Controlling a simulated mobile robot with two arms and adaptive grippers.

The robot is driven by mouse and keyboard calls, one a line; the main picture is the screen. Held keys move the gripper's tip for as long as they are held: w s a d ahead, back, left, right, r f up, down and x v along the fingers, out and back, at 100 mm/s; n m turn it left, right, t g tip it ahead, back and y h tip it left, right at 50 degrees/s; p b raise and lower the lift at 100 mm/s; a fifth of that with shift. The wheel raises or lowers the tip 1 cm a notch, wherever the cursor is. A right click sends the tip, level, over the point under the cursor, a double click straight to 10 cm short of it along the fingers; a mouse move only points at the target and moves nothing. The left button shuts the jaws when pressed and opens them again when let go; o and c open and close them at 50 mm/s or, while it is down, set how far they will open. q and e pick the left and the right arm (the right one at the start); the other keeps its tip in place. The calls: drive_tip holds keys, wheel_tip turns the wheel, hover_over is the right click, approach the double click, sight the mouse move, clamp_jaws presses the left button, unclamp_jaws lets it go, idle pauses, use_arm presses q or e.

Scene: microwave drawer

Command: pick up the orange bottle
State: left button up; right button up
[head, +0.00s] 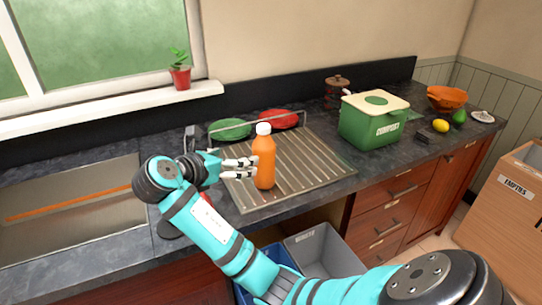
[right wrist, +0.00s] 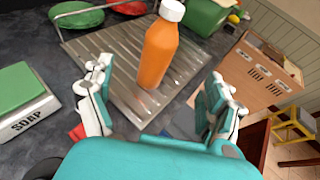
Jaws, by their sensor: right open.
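The orange bottle (head: 264,160) with a white cap stands upright on the metal drainboard (head: 315,160). In the right wrist view the bottle (right wrist: 158,50) stands ahead, in the gap between my fingers. My right gripper (head: 247,167) reaches in from the left of the bottle in the head view, fingertips close to its side. In the right wrist view this gripper (right wrist: 160,80) is open with spread fingers and holds nothing. I cannot tell whether a finger touches the bottle. My left gripper is not in view.
A sink (head: 70,210) lies to the left. Green (head: 230,129) and red (head: 279,119) dishes stand behind the drainboard. A green compost bin (head: 372,130) stands to the right. A soap dispenser (right wrist: 22,112) sits left of my gripper in the wrist view. Open grey bin (head: 322,252) below the counter.

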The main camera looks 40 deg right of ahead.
sight(258, 151)
drive_tip(key=p+x, duration=0.1)
drive_tip(key=x, duration=0.7)
drive_tip(key=shift+x, duration=1.05)
drive_tip(key=shift+d, duration=0.1)
drive_tip(key=shift+w+d+p, duration=0.15)
drive_tip(key=shift+d+p, duration=0.15)
drive_tip(key=x, duration=0.2)
drive_tip(key=p+x, duration=0.1)
drive_tip(key=x, duration=0.1)
drive_tip(key=shift+w+d+r, duration=0.1)
drive_tip(key=shift+d, duration=0.3)
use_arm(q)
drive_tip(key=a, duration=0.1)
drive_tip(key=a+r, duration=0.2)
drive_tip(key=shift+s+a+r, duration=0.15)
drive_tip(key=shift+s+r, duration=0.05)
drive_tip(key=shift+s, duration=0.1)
use_arm(e)
drive_tip(key=shift+a, duration=0.1)
drive_tip(key=c, duration=1.2)
